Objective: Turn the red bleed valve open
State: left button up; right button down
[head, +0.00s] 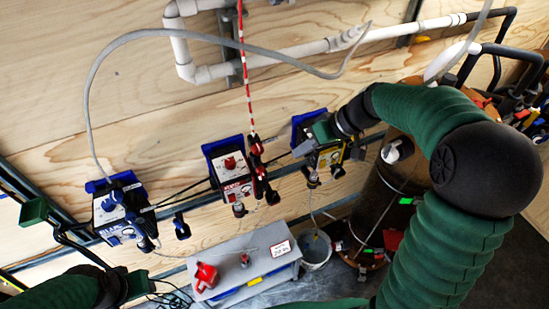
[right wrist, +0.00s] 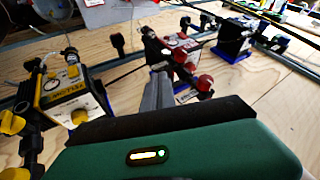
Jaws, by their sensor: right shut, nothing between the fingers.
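The red filter unit (head: 236,187) hangs on the wooden wall, with a red knob (head: 230,163) on its top and more red handles (head: 257,170) along its right side. Its red knobs (right wrist: 204,83) also show in the right wrist view, just beyond the fingers. I cannot tell for sure which one is the bleed valve. My right gripper (head: 300,126) is shut and empty, right of the red unit and by the yellow unit. Its grey fingers (right wrist: 158,88) point toward the red unit, apparently without gripping a knob. My left gripper (head: 138,284) shows only partly at lower left; its fingers are unclear.
A blue unit (head: 121,213) hangs to the left and a yellow unit (head: 327,158) to the right, close to my right wrist. A red-white line (head: 243,60) hangs above the red unit. A grey bench (head: 232,258) and a bucket (head: 316,252) stand below.

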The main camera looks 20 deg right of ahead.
aim_at(262, 173)
jog(key=w+a+f+p, duration=0.2)
jog(key=a+f+p, duration=0.1)
jog(key=a+f, duration=0.2)
jog(key=shift+w+a, duration=0.15)
jog(key=shift+a, duration=0.85)
jog(key=shift+w+a, duration=0.1)
